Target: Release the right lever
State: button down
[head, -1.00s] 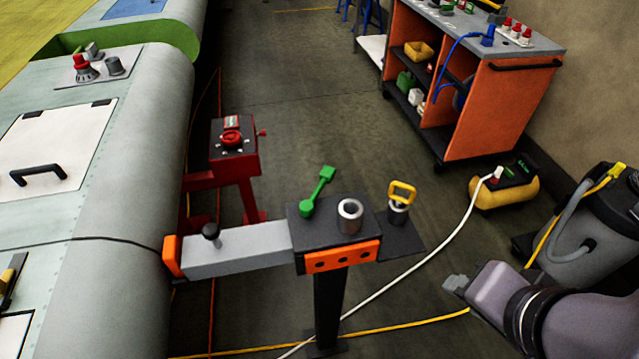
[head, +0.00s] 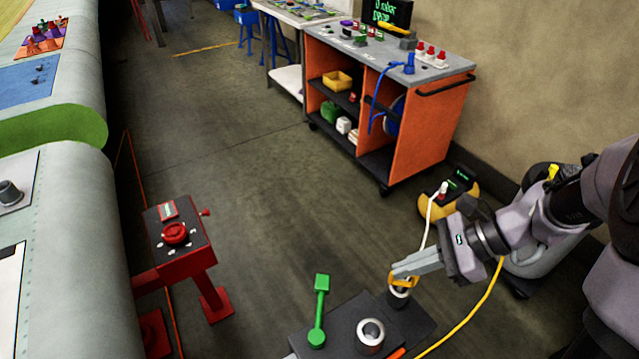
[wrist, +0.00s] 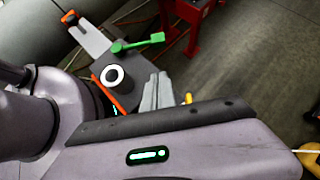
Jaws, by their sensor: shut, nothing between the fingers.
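A green lever (head: 318,312) with a square end stands tilted on the dark top plate (head: 345,310) of a stand at the bottom of the head view. It also shows in the wrist view (wrist: 137,43), lying across the plate's far side. A metal ring socket (head: 370,332) sits right of the lever, and a yellow-handled pin (head: 398,290) stands further right. My gripper (head: 397,269) is shut and empty, its tips right at the yellow handle in the head view; I cannot tell whether they touch. The wrist view shows the fingers (wrist: 160,80) closed together, apart from the green lever.
A red stand (head: 190,258) with a red knob is at the left, beside the grey wing (head: 85,260). An orange cart (head: 425,118) stands at the back right, with a yellow-black unit (head: 462,180) near it. A yellow cable crosses the floor. The middle floor is clear.

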aim_at(363, 293)
jog(key=b+x, duration=0.2)
jog(key=x, duration=0.3)
jog(key=b+x, duration=0.2)
jog(key=x, duration=0.3)
jog(key=shift+d+f+b, duration=0.15)
jog(key=shift+f+b, duration=0.15)
jog(key=shift+b, duration=0.05)
jog(key=a, duration=0.2)
jog(key=a+b, duration=0.1)
jog(key=a, duration=0.1)
jog(key=shift+w+r, duration=0.2)
jog(key=shift+r, duration=0.05)
jog(key=shift+a, duration=0.15)
